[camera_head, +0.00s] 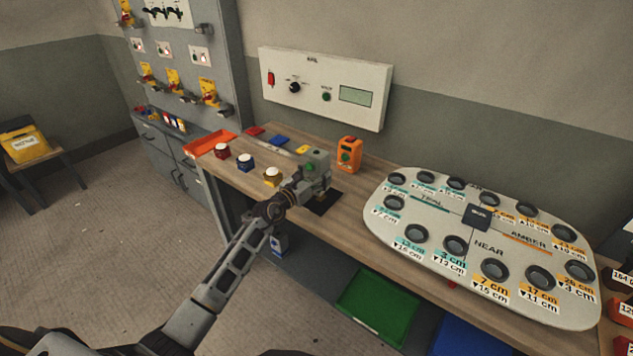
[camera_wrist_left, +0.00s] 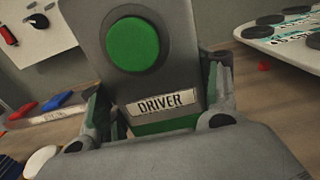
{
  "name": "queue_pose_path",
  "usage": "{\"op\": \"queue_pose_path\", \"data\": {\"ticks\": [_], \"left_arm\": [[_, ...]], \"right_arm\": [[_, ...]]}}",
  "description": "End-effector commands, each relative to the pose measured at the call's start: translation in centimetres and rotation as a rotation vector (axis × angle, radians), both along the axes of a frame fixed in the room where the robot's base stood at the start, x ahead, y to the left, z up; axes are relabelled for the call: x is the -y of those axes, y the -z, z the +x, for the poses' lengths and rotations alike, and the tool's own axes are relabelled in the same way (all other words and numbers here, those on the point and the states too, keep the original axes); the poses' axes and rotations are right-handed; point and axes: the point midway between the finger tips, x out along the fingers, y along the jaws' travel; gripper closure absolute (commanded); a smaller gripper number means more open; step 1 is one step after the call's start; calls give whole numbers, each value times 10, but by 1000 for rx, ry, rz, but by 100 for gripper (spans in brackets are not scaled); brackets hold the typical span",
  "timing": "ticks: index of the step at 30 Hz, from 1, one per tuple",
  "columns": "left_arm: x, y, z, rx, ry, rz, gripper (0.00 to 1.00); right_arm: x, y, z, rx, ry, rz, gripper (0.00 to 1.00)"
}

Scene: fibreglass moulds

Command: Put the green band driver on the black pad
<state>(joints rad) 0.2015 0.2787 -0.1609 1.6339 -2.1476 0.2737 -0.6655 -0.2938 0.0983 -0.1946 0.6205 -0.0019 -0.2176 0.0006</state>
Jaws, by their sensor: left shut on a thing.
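The green band driver (camera_head: 317,160) is a grey block; in the left wrist view (camera_wrist_left: 180,70) it shows a round green button, a DRIVER label and a green band low down. My left gripper (camera_head: 303,187) is shut on it, with a finger on each side, and the block is roughly upright. The black pad (camera_head: 326,204) lies on the bench just below and in front of the gripper in the head view, partly hidden by it. The driver's underside is hidden, so I cannot tell whether it touches anything. My right gripper is not in view.
An orange device (camera_head: 349,154) stands close to the right of the driver. Several capped blocks, such as the yellow one (camera_head: 272,176), stand to the left. A large white board (camera_head: 460,268) with round holes fills the right of the bench (camera_head: 350,222). An orange tray (camera_head: 208,143) lies far left.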

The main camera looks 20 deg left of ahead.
Motion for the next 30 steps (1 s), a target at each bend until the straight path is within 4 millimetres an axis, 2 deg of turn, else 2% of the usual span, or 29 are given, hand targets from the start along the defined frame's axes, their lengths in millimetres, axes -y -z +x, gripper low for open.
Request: {"op": "queue_pose_path", "data": {"ticks": [7, 16, 23, 24, 28, 30], "left_arm": [[0, 23, 0, 0, 0, 1, 72], [0, 24, 0, 2, 0, -1, 72], [0, 28, 0, 1, 0, 0, 72], [0, 28, 0, -1, 1, -1, 33], [0, 28, 0, -1, 1, 0, 16], [0, 28, 0, -1, 1, 0, 16]], "right_arm": [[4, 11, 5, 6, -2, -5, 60], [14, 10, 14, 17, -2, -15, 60], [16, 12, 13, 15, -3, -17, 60], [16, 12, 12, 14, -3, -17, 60], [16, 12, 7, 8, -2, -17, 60], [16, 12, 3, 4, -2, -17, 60]]}}
